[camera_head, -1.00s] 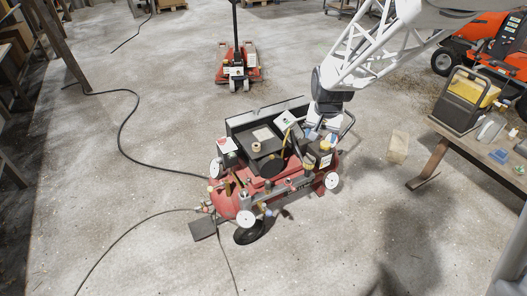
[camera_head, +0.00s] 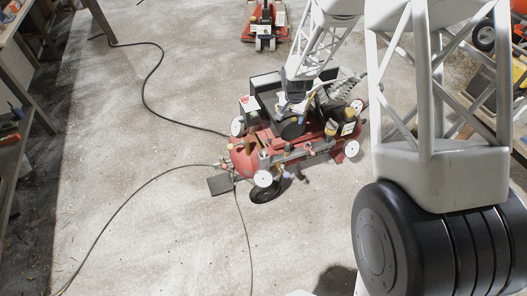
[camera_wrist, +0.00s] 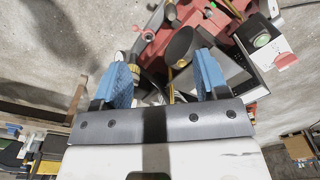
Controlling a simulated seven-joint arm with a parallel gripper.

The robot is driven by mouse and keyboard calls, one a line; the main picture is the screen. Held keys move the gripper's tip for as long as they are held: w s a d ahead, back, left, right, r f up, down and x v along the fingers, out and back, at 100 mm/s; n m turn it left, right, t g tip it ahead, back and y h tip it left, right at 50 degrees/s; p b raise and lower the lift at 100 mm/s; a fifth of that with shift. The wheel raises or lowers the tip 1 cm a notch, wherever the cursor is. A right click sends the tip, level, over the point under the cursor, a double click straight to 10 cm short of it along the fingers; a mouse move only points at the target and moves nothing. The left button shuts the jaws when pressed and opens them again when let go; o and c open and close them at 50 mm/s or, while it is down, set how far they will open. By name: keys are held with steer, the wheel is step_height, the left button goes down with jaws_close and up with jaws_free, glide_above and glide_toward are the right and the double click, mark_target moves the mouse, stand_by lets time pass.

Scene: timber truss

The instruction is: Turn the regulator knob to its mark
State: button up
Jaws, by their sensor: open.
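The red compressor (camera_head: 243,160) stands on the floor in the middle of the head view, with white wheels and dark fittings on top. My gripper (camera_head: 291,105) is over its top, partly hidden among the fittings. In the wrist view its two blue fingertips (camera_wrist: 162,78) are wide apart with nothing gripped between them. A dark round, knob-like part (camera_wrist: 180,46) shows just beyond the gap, in front of the red body. I cannot tell whether it is the regulator knob. No mark on a knob can be made out.
A black cable (camera_head: 152,75) and a thin hose (camera_head: 118,200) run over the floor left of the compressor. A workbench (camera_head: 25,110) is at the left edge. The floor in front is mostly clear.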

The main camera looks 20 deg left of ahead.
glide_above(264, 152)
steer(key=shift+g, duration=0.3)
step_height(264, 152, down, 18)
steer(key=shift+a, duration=0.15)
steer(key=shift+f, duration=0.2)
steer(key=shift+f, duration=3.7)
steer(key=c, duration=0.9)
